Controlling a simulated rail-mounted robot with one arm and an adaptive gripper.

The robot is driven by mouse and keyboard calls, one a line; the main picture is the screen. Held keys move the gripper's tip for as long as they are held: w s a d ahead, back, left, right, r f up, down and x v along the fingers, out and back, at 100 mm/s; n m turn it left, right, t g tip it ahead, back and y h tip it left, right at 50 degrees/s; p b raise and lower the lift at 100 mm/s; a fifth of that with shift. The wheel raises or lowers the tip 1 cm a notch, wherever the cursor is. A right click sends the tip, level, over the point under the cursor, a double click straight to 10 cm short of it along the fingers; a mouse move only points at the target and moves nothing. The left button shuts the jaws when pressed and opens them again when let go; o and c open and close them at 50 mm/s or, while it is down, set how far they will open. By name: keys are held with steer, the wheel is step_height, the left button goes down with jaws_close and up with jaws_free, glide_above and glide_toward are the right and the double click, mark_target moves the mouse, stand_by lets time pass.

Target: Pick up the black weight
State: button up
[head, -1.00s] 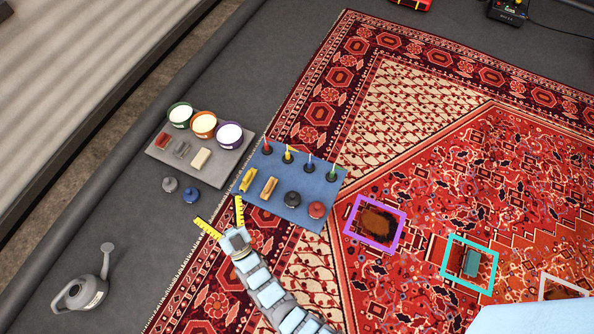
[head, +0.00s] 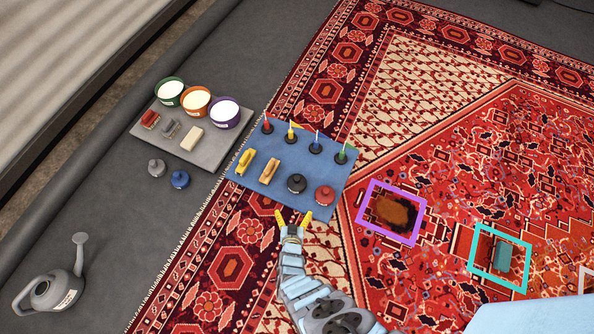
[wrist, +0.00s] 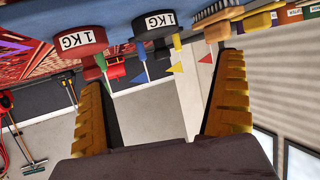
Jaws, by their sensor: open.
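The black weight (head: 297,184) is a round disc with a knob, upright on the blue mat (head: 257,189) near its front edge. A red weight (head: 325,195) stands to its right. My gripper (head: 294,217) is open and empty, just in front of the mat, with its yellow fingers pointing toward the black weight. In the wrist view, which looks upside down, the black weight (wrist: 154,24) with its "1 KG" label lies ahead, between the directions of the two fingers (wrist: 157,72). The red weight (wrist: 81,41) is beside it, near the left finger. No contact shows.
Two brushes (head: 269,172) lie left of the black weight, and several small coloured flags (head: 315,146) stand behind it. A grey tray (head: 205,154) with bowls, a grey weight (head: 156,168) and a blue weight (head: 180,180) are farther left.

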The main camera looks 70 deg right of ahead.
steer(key=f, duration=0.1)
steer(key=b, duration=0.9)
glide_toward(297, 183)
steer(key=d+f, duration=0.1)
steer(key=w+d+f, duration=0.1)
steer(key=f, duration=0.1)
steer(key=d+f, duration=0.1)
steer(key=d, duration=0.1)
steer(key=shift+w+d+f, duration=0.1)
steer(key=shift+w+f, duration=0.2)
steer(key=shift+w, duration=0.1)
steer(key=shift+w+d, duration=0.3)
steer(key=shift+d, duration=0.25)
steer(key=b+x, duration=0.1)
steer(key=b, duration=0.1)
steer(key=b+x, duration=0.1)
steer(key=x, duration=0.1)
steer(key=shift+d+f+b, duration=0.2)
steer(key=shift+f+b, duration=0.1)
steer(key=shift+b, duration=0.1)
steer(key=shift+w+d+f+b, duration=0.15)
steer(key=shift+w+d+b, duration=0.05)
steer(key=shift+d+b, duration=0.45)
steer(key=c, duration=1)
